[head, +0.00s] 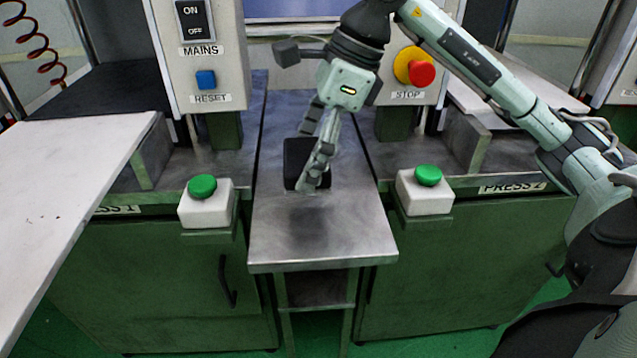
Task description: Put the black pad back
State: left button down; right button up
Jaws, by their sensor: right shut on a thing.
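The black pad (294,158) is a dark, flat, rounded square over the narrow metal table (322,252) between the two presses. My right gripper (313,180) comes down from above and is shut on the pad at its right side. The fingers cover part of the pad's right half. I cannot tell whether the pad touches the tabletop or is held slightly above it. My left gripper is not in view.
Green button boxes stand at left (206,204) and right (425,192) of the table. Behind are a control panel with a blue reset button (206,80) and a red stop button (421,73). A pale board (70,190) juts in at left. The table's front is clear.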

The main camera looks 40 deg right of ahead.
aim_at(317, 199)
jog(key=shift+s+d+f, duration=0.2)
jog(key=shift+d+f, duration=0.3)
jog(key=shift+d, duration=0.25)
jog(key=shift+d+f, duration=0.1)
jog(key=shift+f, duration=1.9)
pick_arm(q)
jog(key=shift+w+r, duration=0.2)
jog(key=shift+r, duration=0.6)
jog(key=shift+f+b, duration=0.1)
jog(key=shift+b, duration=0.25)
pick_arm(e)
jog(key=shift+f, duration=0.1)
jog(key=o, duration=1)
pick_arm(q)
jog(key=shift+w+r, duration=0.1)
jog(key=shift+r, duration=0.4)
